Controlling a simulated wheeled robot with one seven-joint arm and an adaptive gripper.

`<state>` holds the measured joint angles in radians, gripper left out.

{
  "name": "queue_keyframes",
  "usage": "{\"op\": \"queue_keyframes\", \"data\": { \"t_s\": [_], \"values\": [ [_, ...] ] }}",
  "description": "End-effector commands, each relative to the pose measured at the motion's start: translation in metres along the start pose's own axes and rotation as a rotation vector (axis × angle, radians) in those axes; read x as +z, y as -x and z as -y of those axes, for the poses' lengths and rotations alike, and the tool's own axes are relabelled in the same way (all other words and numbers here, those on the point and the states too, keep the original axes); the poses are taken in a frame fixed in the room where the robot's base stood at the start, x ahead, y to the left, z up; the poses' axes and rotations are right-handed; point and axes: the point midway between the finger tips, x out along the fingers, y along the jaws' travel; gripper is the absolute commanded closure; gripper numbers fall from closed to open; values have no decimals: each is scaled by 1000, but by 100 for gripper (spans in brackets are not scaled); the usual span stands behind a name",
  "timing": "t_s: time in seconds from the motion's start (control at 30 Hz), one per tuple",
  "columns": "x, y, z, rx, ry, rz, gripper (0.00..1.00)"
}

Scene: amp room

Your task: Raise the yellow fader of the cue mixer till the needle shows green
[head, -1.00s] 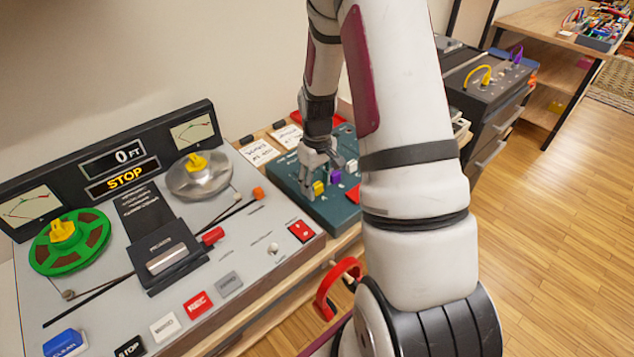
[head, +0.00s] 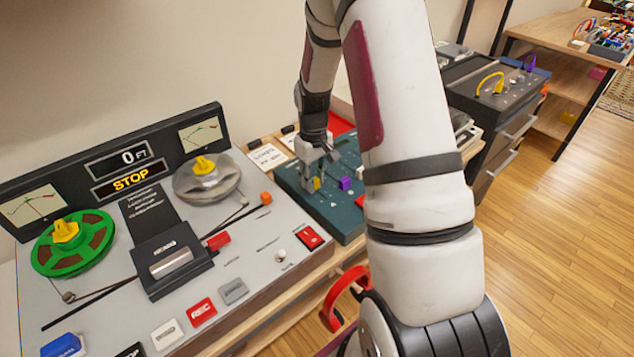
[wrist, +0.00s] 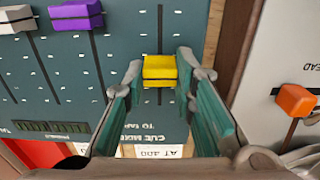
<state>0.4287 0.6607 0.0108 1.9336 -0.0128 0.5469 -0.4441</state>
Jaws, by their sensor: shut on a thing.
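The cue mixer (head: 345,220) is a dark teal panel right of the tape machine. Its yellow fader (wrist: 160,72) shows in the wrist view between the fingers of my gripper (wrist: 160,76), which is shut on it. In that view the fader sits toward the lower part of its slot, near the upside-down lettering. In the head view my gripper (head: 317,172) partly covers the yellow fader (head: 316,184). The left needle meter (head: 33,206) and right needle meter (head: 201,133) are on the tape machine; their needles are too small to read surely.
A purple fader (wrist: 76,15) and a white fader (wrist: 15,19) stand beside the yellow one. The tape machine (head: 270,215) has an orange knob (wrist: 296,100) near the mixer. White note cards (head: 268,157) lie behind. A red handle (head: 335,300) is at the front.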

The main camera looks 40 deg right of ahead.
Motion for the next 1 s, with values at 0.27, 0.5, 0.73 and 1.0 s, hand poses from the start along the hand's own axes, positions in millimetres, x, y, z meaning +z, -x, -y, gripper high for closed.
{"op": "queue_keyframes", "data": {
  "t_s": [0.27,0.5,0.73,1.0],
  "values": [
    [1,0,0,0,-1,1,55],
    [1,1,0,0,-1,0,55],
    [0,27,-1,2,-1,-5,55],
    [0,82,-1,2,-1,-4,55]
  ]
}}
